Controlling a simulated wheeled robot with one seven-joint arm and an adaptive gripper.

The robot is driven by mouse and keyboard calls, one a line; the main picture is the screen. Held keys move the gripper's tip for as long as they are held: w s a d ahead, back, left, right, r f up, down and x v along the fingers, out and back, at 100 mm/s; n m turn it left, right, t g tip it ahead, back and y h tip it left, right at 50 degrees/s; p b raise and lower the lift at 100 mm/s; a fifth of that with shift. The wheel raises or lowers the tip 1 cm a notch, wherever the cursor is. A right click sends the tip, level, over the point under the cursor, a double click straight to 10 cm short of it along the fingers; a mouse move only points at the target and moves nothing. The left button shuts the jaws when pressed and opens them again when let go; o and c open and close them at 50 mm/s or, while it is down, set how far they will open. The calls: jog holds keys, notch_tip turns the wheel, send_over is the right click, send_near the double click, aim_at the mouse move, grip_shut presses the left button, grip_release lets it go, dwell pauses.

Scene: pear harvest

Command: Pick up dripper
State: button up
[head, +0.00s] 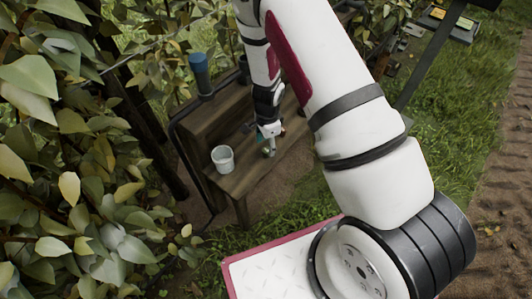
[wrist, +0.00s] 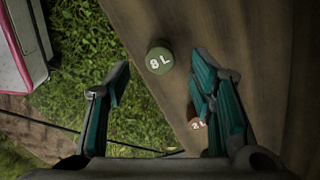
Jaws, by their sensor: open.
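A round green dripper marked "8L" (wrist: 159,61) stands near the edge of the wooden bench (wrist: 175,22). A reddish-brown dripper marked "2L" (wrist: 197,124) is on the bench too, partly hidden by my right finger. My gripper (wrist: 161,70) is open and empty, with its teal-sided fingers spread. In the wrist view the green dripper appears between the fingertips, with the gripper above the bench. In the head view my gripper (head: 269,148) hangs over the bench (head: 240,183); the drippers there are too small to tell apart.
A white pot (head: 223,158) stands on the bench, left of my gripper. Leafy branches (head: 60,120) crowd the left. Grass (wrist: 95,45) lies beyond the bench edge.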

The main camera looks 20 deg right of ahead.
aim_at(266, 150)
notch_tip(266, 150, down, 5)
jog(key=shift+a+r+b, duration=0.1)
jog(key=shift+r+b, duration=0.1)
jog(key=shift+b, duration=0.5)
jog(key=c, duration=0.9)
jog(key=shift+r, duration=0.2)
